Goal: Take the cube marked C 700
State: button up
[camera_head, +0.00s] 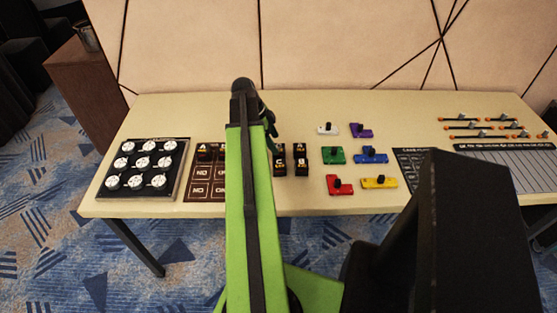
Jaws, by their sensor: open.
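Several black cubes with pale markings stand on the table. One that seems to bear a letter C (279,167) is just right of my green arm, with another black cube (302,168) to its right. Another, seemingly marked A (203,151), is left of the arm. The finer markings are too small to read, so I cannot confirm C 700. My gripper (270,136) shows only in part, dark, beside the far end of my arm and close to the cubes. It is open. My arm hides the middle of the cube area.
The beige table (400,120) holds a black board with white round dials (143,167) at left. A brown marked board (200,187) lies beside it. Coloured blocks, among them a red one (339,186), stand right of the cubes. Slider rods (482,127) are at far right.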

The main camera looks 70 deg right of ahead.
aim_at(279, 148)
jog(key=b+x, duration=0.4)
jog(key=x, duration=0.1)
jog(key=shift+s+f+b, duration=0.1)
jog(key=shift+b, duration=0.2)
jog(key=shift+c, duration=0.3)
jog(key=c, duration=1.4)
